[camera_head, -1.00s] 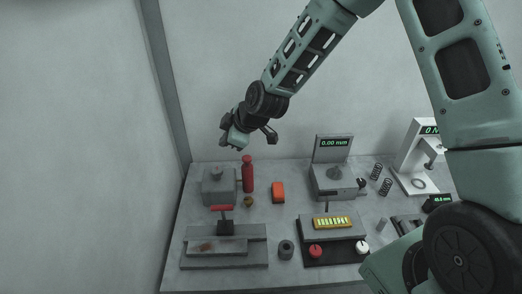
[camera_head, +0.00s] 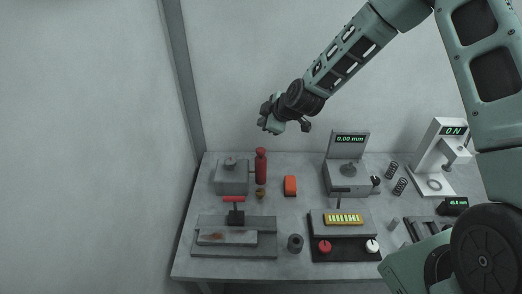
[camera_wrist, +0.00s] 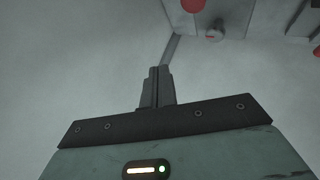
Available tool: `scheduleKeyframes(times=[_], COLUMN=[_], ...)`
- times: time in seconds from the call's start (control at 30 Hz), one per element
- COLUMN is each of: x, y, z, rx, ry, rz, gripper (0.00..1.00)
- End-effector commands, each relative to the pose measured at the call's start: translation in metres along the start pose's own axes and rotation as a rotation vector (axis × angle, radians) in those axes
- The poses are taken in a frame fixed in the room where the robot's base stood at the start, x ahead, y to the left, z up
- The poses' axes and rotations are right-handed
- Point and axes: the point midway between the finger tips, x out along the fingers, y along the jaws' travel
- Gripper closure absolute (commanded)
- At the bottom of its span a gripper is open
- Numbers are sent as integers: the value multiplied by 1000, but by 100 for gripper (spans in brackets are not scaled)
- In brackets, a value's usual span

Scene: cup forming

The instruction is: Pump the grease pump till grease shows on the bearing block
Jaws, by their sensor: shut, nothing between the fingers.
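The red upright cylinder with a round red top, which looks like the grease pump (camera_head: 261,170), stands at the back left of the bench. A grey block with a rounded top, seemingly the bearing block (camera_head: 232,181), stands just left of it. Whether grease is on it is too small to tell. My gripper (camera_head: 270,125) is above and behind the pump, clear of it, in the air. In the wrist view my fingers (camera_wrist: 156,88) are shut and empty. A round red top (camera_wrist: 193,5) and a grey block (camera_wrist: 231,14) show at that view's upper edge.
A red-handled press or clamp (camera_head: 235,214) stands in front of the block. A small brass piece (camera_head: 260,193) and an orange box (camera_head: 290,186) are near the pump. A grey gauge stand (camera_head: 347,178) is to the right. The back wall is close behind the bench.

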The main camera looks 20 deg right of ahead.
Motion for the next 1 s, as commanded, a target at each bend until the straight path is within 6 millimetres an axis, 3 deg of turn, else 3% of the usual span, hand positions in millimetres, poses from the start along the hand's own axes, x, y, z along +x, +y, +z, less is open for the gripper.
scheduleKeyframes(times=[0.6, 1.0], x=[54, 57], y=[-40, -42], z=[40, 42], rx=[0, 1], ry=[0, 0], rz=[0, 0], gripper=[100, 100])
